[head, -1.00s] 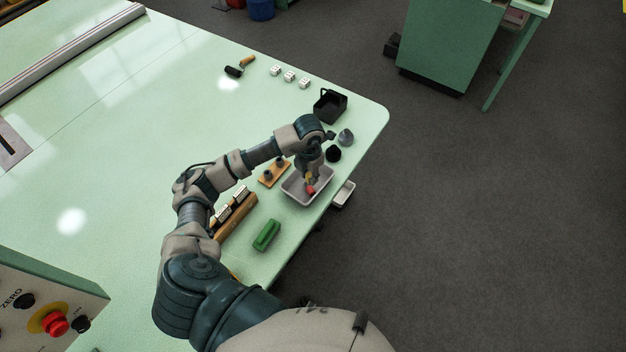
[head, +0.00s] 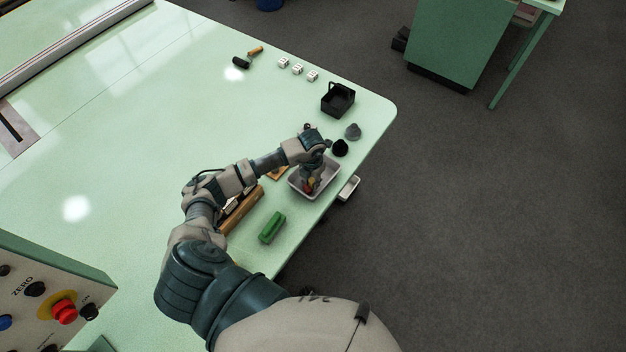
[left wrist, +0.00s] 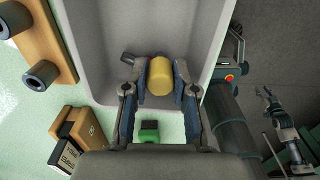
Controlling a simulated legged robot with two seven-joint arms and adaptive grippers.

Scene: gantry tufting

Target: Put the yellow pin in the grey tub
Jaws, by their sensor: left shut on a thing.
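The grey tub (head: 329,186) stands near the table's right edge, and its wall also shows in the left wrist view (left wrist: 90,40). My left gripper (head: 311,187) is down in the tub's opening. In the left wrist view my left gripper (left wrist: 160,85) is shut on the yellow pin (left wrist: 159,76), whose round end faces the camera between the fingers. A small red and dark thing (left wrist: 128,58) shows beside the left finger, inside the tub. I cannot tell whether the pin touches the tub floor. My right gripper is not in view.
A green block (head: 272,227) and a wooden rack (head: 243,208) lie nearer me. A black basket (head: 338,99), dark cones (head: 340,147) and white dice (head: 298,69) stand behind. A small white tray (head: 348,188) hangs off the table edge.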

